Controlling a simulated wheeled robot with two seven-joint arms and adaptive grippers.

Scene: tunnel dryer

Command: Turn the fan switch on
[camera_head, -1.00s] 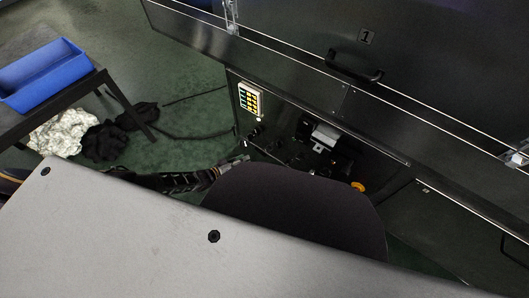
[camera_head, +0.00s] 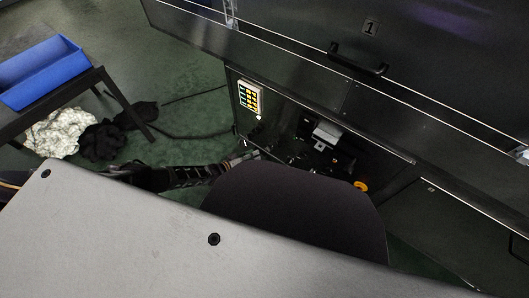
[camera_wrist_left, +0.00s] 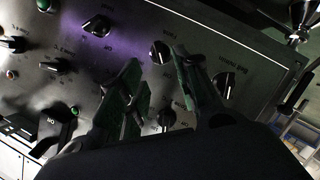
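The control panel (camera_wrist_left: 75,70) fills much of the left wrist view and carries several black rotary knobs with upside-down labels. One knob (camera_wrist_left: 160,52) sits just beyond the gap between my left gripper's fingertips. A second knob (camera_wrist_left: 222,83) is beside the right finger, and another (camera_wrist_left: 165,118) shows between the fingers, partly hidden. My left gripper (camera_wrist_left: 155,70) is open, its green-grey fingers apart with nothing held. In the head view my left gripper (camera_head: 245,157) is at the dark panel's left part. My right gripper is out of view.
A lit keypad (camera_head: 250,97) is on the machine front above the gripper. A yellow round button (camera_head: 361,186) is farther right. A black handle (camera_head: 357,61) juts from the machine's cover. A blue bin (camera_head: 40,72) stands on a table at left, with cloths (camera_head: 60,133) on the floor.

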